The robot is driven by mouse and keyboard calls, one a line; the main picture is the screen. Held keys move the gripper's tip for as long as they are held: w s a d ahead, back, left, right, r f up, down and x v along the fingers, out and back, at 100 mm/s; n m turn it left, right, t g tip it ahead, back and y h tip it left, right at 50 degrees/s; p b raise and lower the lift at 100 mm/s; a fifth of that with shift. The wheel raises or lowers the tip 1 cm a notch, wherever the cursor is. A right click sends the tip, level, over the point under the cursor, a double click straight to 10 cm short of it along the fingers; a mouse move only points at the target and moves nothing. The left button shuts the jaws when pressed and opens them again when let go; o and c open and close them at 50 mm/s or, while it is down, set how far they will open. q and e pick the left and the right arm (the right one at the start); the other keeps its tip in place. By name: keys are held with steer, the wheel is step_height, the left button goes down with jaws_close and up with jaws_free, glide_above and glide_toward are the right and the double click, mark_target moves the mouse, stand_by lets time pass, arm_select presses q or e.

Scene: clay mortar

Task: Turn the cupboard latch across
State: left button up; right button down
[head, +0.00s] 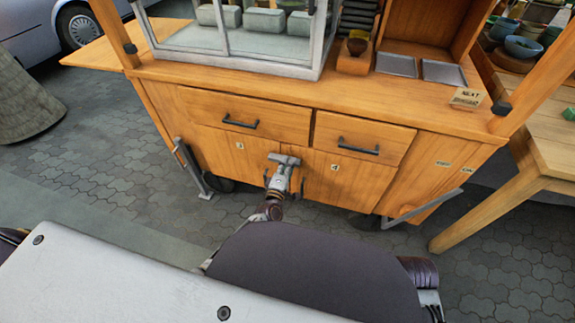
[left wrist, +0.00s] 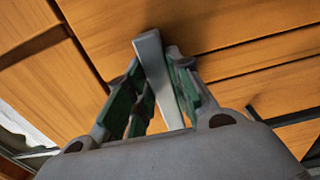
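The cupboard latch (head: 284,159) is a light grey bar where the two lower doors, marked 3 and 4, meet. It lies nearly level across the seam in the head view. My left gripper (head: 280,176) is right at it, reaching up from below. In the left wrist view the latch bar (left wrist: 156,70) stands between the green-padded fingers of my left gripper (left wrist: 155,85). The fingertips look close against both sides of the bar; the contact is partly hidden. My right gripper is not in view.
The wooden cart has two drawers with dark handles (head: 240,123) above the doors. Dark door handles (head: 301,187) flank the seam beside my gripper. A glass case (head: 250,35) stands on top. A wooden table (head: 545,150) stands at the right. Paving in front is open at left.

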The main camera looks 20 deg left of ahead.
arm_select(q)
steer(key=o, duration=0.4)
steer(key=shift+s, duration=0.2)
steer(key=shift+s+a, duration=0.2)
steer(key=shift+s, duration=5.6)
steer(key=shift+f, duration=0.15)
